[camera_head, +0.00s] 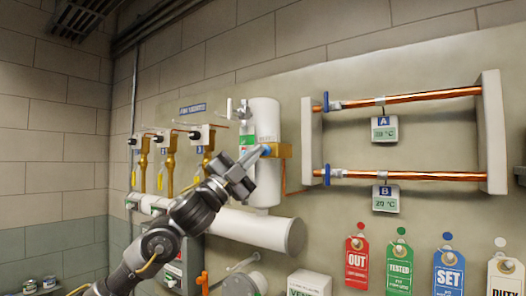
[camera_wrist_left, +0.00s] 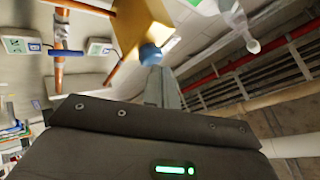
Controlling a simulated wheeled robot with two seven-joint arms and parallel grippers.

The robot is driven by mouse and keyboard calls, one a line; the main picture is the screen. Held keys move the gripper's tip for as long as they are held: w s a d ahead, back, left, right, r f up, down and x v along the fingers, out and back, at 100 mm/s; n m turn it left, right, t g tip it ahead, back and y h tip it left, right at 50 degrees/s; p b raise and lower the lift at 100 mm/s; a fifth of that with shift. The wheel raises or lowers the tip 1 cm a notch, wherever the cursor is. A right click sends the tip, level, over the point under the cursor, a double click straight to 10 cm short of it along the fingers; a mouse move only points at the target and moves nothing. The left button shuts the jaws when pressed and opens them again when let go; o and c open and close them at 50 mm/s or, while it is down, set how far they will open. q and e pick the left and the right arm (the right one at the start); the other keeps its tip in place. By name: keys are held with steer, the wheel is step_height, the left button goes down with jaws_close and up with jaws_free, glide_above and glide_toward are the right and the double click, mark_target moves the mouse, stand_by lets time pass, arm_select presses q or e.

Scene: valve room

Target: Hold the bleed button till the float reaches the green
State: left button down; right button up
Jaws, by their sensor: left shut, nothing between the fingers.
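A white cylinder (camera_head: 263,120) stands upright on the wall with a brass block (camera_head: 283,150) at its lower right. A blue button (camera_head: 267,150) sticks out of the block. In the left wrist view the button (camera_wrist_left: 150,55) is below the brass block (camera_wrist_left: 140,22). My left gripper (camera_head: 262,152) is shut and empty, its fingertips at the button; they touch it or are very close, I cannot tell which. A green and white marking (camera_head: 246,142) shows on the cylinder's left side. I cannot make out the float. My right gripper is not in view.
Two copper pipes with blue-handled valves (camera_head: 326,101) and displays A (camera_head: 384,129) and B (camera_head: 386,198) run at right. A thick white horizontal pipe (camera_head: 255,228) lies below the cylinder. Brass valves (camera_head: 168,160) are at left. Coloured tags (camera_head: 398,265) hang at lower right.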

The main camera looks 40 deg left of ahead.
arm_select(q)
steer(key=shift+w, duration=0.35)
stand_by(2.6)
steer(key=shift+s, duration=0.9)
steer(key=shift+s+b, duration=0.75)
steer(key=shift+s, duration=1.7)
